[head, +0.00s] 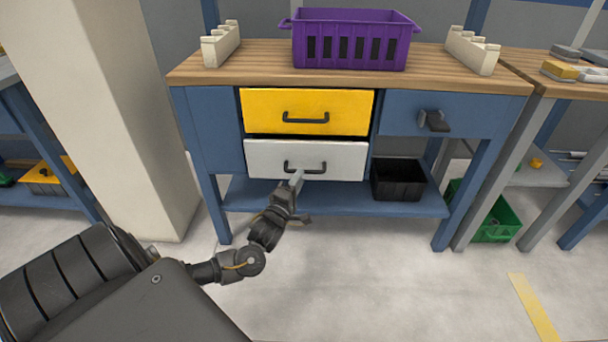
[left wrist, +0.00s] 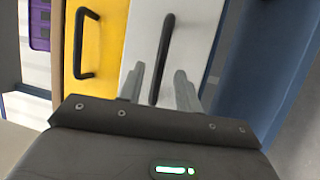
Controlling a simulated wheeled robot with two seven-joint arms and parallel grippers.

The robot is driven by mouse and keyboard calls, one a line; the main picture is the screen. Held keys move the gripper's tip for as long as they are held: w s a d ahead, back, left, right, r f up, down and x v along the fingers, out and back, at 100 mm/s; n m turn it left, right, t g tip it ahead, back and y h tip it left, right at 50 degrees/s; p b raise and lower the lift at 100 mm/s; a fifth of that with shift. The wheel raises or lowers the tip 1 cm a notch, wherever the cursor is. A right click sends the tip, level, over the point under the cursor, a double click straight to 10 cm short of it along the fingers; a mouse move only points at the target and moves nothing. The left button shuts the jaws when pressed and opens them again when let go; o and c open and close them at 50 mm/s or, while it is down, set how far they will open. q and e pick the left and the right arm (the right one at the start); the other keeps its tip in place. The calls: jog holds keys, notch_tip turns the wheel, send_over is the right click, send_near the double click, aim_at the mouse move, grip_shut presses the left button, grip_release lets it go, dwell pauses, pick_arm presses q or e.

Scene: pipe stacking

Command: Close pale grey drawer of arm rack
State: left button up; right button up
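The pale grey drawer (head: 265,160) sits below the yellow drawer (head: 265,108) in the blue workbench. Its front looks flush or nearly flush with the yellow one; a small gap is hard to tell. My left gripper (head: 297,177) is at the grey drawer's dark handle (head: 315,166). In the left wrist view, the two fingers (left wrist: 160,88) are apart, with the handle (left wrist: 166,50) between them in the picture. Whether they touch the handle or the grey front (left wrist: 145,35) cannot be told. My right gripper is not in view.
A purple crate (head: 352,50) stands on the wooden top (head: 270,74) between two cream notched racks (head: 220,45) (head: 472,50). A black bin (head: 398,185) sits on the lower shelf, right of the drawers. A green crate (head: 497,222) is on the floor. Floor in front is clear.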

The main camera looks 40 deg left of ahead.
pick_arm(q)
jog(key=shift+b+x, duration=0.4)
jog(key=shift+x, duration=1.75)
grip_shut()
